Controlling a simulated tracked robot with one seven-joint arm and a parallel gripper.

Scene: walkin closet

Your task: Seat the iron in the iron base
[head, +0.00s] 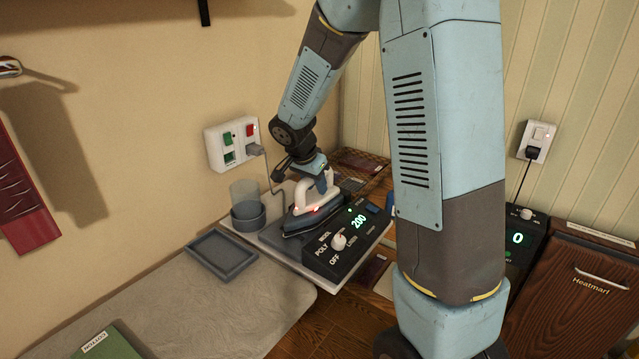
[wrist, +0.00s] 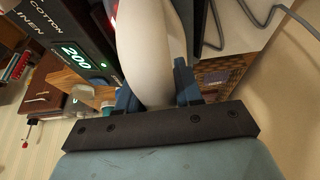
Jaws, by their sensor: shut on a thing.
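The iron (head: 316,207) has a white handle and a dark body with a small red light. It shows in the head view over the dark rest of the iron base (head: 336,250). The base has a black front panel with a white dial and a green "200" readout. I cannot tell whether the iron's underside touches the rest. My gripper (head: 325,180) is shut on the iron's handle from above. In the wrist view the blue fingers (wrist: 157,88) hold the white handle (wrist: 143,45) from both sides. The iron's underside is hidden.
A clear cup in a grey holder (head: 247,205) stands just left of the iron. A grey tray (head: 222,254) lies on the pale ironing surface (head: 190,310). A wall socket (head: 232,143) with a cable is behind. My arm hides part of the right side.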

